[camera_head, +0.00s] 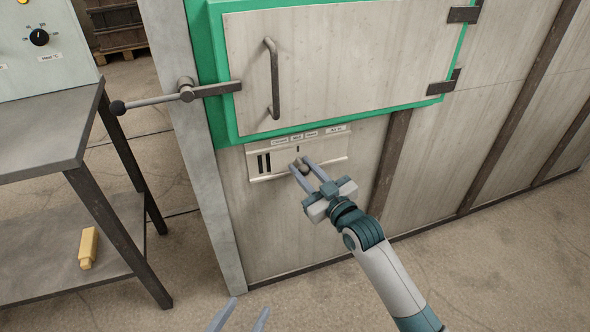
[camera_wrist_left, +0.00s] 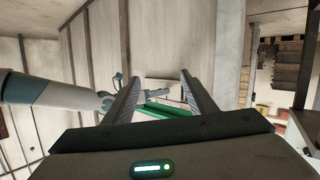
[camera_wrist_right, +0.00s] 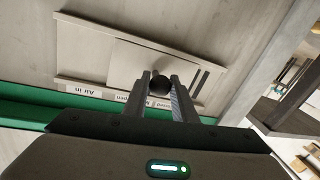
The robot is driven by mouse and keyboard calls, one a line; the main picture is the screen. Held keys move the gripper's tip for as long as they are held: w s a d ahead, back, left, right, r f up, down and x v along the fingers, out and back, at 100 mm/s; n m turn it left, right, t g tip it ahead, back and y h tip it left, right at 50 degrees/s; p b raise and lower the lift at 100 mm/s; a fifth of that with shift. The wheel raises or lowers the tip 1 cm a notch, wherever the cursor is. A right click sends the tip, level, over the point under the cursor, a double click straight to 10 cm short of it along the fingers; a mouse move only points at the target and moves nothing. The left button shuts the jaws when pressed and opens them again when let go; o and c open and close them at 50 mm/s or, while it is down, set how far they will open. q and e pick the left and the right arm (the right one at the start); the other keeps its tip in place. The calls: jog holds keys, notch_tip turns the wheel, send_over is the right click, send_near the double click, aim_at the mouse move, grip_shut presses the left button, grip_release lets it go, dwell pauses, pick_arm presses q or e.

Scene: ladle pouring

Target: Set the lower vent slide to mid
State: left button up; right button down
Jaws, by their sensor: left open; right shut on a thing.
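The lower vent slide (camera_head: 285,162) is a pale plate in a frame below the furnace door. Two dark slots show at its left end. Labels for closed, mid, open and air in run above it; a small dark mark on the plate sits about below the mid label (camera_head: 297,136). My right gripper (camera_head: 300,165) is shut on the slide's round knob; the dark knob (camera_wrist_right: 160,85) shows between its fingertips in the right wrist view, with the plate (camera_wrist_right: 110,62) behind. My left gripper (camera_head: 240,312) is open and empty at the bottom edge, away from the vent.
The green-framed door (camera_head: 330,60) with its bar handle (camera_head: 273,80) is above the vent. A latch lever (camera_head: 150,101) sticks out to the left. A metal table (camera_head: 45,130) stands at left, with a yellow block (camera_head: 88,247) on its lower shelf.

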jog(key=c, duration=1.5)
grip_release()
jog(key=shift+o, duration=0.2)
jog(key=shift+s, duration=0.15)
jog(key=shift+s+d, duration=0.35)
jog(key=shift+s, duration=0.15)
pick_arm(q)
jog(key=s+a+f+g+y+p, duration=0.1)
jog(key=s+a+f+g+p, duration=0.1)
jog(key=f, duration=0.4)
jog(key=shift+s+a+g+y, duration=0.25)
jog(key=shift+s+g, duration=0.45)
jog(key=shift+g, duration=0.4)
pick_arm(e)
jog(key=v, duration=1.6)
pick_arm(q)
jog(key=shift+d, duration=0.1)
